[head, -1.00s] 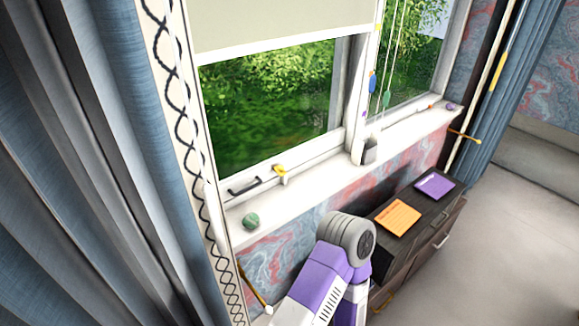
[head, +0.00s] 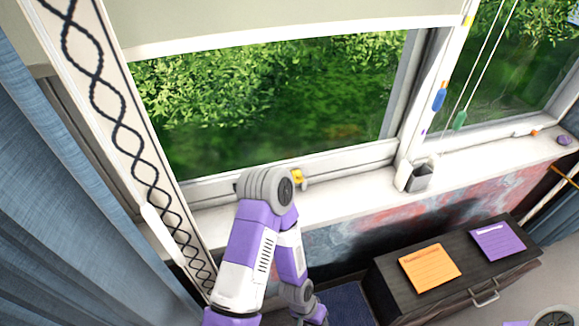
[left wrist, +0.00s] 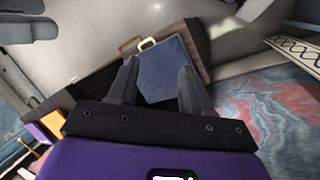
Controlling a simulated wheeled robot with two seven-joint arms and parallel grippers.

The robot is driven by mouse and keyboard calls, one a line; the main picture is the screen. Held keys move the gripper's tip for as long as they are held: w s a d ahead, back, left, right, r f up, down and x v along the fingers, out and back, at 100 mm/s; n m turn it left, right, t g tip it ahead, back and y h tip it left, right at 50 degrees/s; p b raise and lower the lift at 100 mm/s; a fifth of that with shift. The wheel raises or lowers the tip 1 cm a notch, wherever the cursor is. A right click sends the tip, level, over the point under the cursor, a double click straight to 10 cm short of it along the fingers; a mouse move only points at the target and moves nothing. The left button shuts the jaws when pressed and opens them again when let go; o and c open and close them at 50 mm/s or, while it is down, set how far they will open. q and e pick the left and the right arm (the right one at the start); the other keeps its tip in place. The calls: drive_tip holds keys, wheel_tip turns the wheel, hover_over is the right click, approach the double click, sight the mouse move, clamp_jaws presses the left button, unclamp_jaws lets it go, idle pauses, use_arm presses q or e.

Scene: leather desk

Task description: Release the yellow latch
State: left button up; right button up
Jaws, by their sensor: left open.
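The yellow latch (head: 298,178) is a small piece on the lower rail of the window sash, just above the white sill, in the head view. My arm's rounded grey joint stands just left of it in the picture and hides part of the rail. My left gripper (left wrist: 157,66) is open and empty in the left wrist view, its two dark fingers spread apart. It points toward a blue flat thing (left wrist: 165,72) and the floor. The latch does not show in the wrist view. My right gripper is not in view.
A dark cabinet (head: 385,290) with an orange card (head: 428,266) and a purple card (head: 497,241) stands below the sill. A grey holder (head: 420,177) is on the sill, with cords hanging nearby. A patterned curtain strip (head: 120,150) borders the window's left side.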

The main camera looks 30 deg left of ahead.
sight(300, 177)
use_arm(q)
wheel_tip(300, 177, up, 8)
drive_tip(key=a+f+m+g+y+p, duration=0.1)
drive_tip(key=a+m+g+y+p, duration=0.1)
drive_tip(key=m+p, duration=0.5)
drive_tip(key=w+a+r+m+y+p, duration=0.1)
drive_tip(key=w+a+r+m+y, duration=0.2)
drive_tip(key=w+a+m+y, duration=0.5)
drive_tip(key=w+a+r+m+t+y+p, duration=0.1)
drive_tip(key=w+a+r+m+t+y, duration=0.3)
drive_tip(key=w+r, duration=0.45)
drive_tip(key=w+a+r+m+t+y, duration=0.2)
drive_tip(key=w+a+r+m+t, duration=0.4)
drive_tip(key=w, duration=0.4)
drive_tip(key=shift+g, duration=0.6)
drive_tip(key=x, duration=0.2)
drive_tip(key=w+p+x, duration=0.1)
drive_tip(key=x, duration=0.2)
drive_tip(key=shift+r, duration=0.2)
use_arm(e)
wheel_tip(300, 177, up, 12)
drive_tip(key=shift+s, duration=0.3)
use_arm(q)
drive_tip(key=shift+c, duration=0.3)
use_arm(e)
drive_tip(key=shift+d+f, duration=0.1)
